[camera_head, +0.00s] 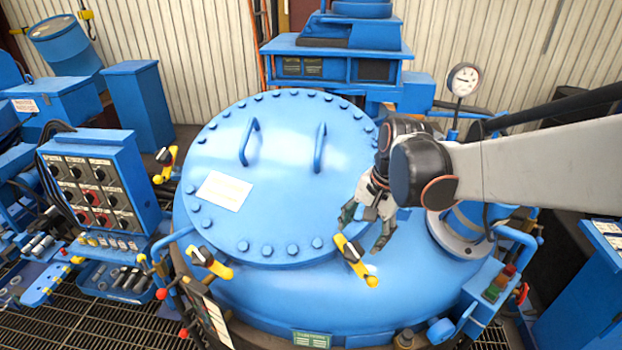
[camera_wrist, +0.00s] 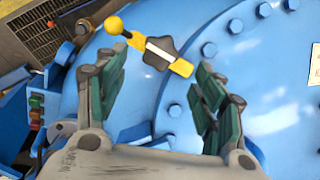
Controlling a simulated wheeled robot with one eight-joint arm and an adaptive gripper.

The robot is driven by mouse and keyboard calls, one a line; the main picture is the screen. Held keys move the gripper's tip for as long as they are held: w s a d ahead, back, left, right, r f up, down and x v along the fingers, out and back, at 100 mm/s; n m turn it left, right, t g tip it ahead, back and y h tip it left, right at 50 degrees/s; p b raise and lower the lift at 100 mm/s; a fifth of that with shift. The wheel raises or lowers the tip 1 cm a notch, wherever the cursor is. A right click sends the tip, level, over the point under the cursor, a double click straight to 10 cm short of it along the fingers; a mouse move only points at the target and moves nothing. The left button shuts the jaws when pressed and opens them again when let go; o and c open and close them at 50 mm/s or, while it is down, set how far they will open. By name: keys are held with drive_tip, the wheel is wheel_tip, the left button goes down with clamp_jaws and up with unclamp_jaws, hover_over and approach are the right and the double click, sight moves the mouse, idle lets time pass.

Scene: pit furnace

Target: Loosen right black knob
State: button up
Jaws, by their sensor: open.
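The right black knob (camera_head: 352,251) sits on a yellow clamp handle at the front right rim of the round blue lid (camera_head: 270,170). In the wrist view the black star-shaped knob (camera_wrist: 160,52) lies on the yellow clamp (camera_wrist: 181,68), which ends in a yellow ball. My gripper (camera_head: 365,228) is open and empty above the lid's right edge, just above and to the right of this knob. In the wrist view my gripper's (camera_wrist: 160,95) two green-padded fingers stand apart, with the knob beyond the gap between them. I see no contact with the knob.
Another clamp with a black knob (camera_head: 203,255) is at the lid's front left, and one more (camera_head: 164,157) at its left. Lid handles (camera_head: 320,147) stand up behind. A pressure gauge (camera_head: 463,80) and a button box (camera_head: 497,285) are at right.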

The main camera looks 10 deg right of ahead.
sight(354, 249)
drive_tip(key=x, duration=0.8)
drive_tip(key=shift+f, duration=0.15)
drive_tip(key=c, duration=1.1)
